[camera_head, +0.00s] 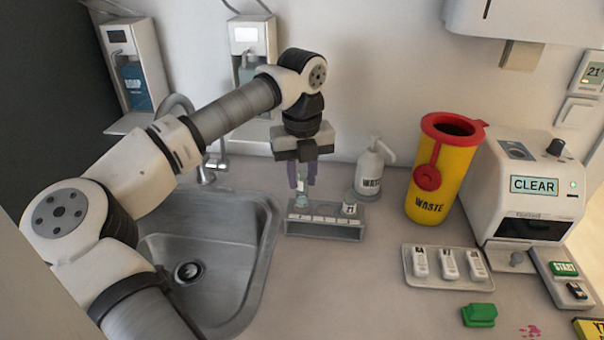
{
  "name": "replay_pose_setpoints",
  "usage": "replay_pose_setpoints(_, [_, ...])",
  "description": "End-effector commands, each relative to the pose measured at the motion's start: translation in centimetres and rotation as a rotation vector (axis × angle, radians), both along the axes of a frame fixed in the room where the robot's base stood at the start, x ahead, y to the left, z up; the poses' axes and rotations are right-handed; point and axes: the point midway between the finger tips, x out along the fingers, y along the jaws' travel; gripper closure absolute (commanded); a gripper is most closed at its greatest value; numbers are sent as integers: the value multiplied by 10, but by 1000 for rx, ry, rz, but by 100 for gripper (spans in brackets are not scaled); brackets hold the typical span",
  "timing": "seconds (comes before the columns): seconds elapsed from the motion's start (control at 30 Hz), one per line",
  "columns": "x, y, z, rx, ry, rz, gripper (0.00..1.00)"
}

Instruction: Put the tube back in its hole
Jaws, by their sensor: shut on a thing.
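My gripper (302,182) points down over the left end of a grey rack (325,230) beside the sink. Its purple fingers are shut on a small pale, translucent tube (301,199). The tube looks upright, with its lower end at the rack's top. I cannot tell whether it is inside a hole or just above one. A second labelled tube or vial (349,205) stands at the rack's right end. A row of marks or holes runs along the rack's top between them.
A sink (215,225) with a tap is left of the rack. A white pump bottle (371,172) stands close behind it. A yellow waste bin (432,180), a tray (438,279) of white items, a CLEAR-screen machine (525,195) and a green block (479,315) are right. Counter in front is free.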

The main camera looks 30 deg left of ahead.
Motion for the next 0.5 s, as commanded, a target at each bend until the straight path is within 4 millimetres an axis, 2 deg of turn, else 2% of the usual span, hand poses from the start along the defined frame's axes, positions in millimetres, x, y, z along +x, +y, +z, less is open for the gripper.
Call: replay_pose_setpoints(0.5, [0, 0, -17, 0, 0, 0, 100])
